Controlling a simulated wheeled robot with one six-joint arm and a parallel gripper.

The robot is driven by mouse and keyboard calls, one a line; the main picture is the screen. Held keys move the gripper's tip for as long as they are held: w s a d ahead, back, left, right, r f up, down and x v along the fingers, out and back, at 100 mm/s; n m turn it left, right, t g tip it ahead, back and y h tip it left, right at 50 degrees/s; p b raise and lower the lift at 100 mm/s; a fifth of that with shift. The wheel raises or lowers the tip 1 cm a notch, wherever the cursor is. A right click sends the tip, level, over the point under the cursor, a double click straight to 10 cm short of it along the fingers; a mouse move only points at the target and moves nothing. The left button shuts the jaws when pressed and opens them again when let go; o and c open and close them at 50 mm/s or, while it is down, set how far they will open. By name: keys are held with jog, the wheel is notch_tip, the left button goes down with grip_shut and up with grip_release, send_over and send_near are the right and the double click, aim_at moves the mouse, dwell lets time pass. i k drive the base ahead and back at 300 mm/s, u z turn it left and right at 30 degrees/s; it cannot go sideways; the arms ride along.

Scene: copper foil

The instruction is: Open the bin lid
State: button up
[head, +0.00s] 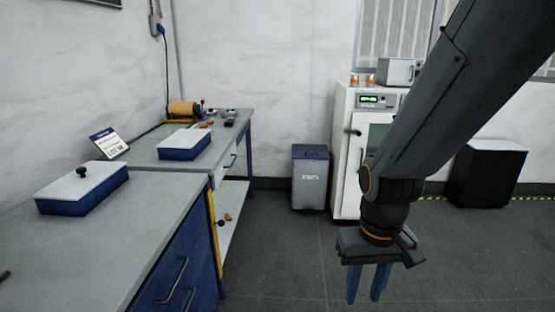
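A grey bin (309,186) with a small white label on its front stands upright on the floor against the back wall, in the middle of the head view. Its blue lid (310,152) lies on top and looks shut. My gripper (367,294) hangs low at the right of the middle, fingers pointing down. Its two blue fingers are apart with nothing between them. It is in front of the bin and to its right in the picture, well clear of it.
A white cabinet (344,154) stands close to the right of the bin. Grey-topped workbenches (170,186) with blue-and-white boxes (84,189) run along the left. A black box (487,174) stands at the right. Open floor (285,252) lies before the bin.

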aim_at(299, 151)
jog(key=z, duration=0.15)
jog(key=i, duration=3.5)
jog(key=u, duration=0.45)
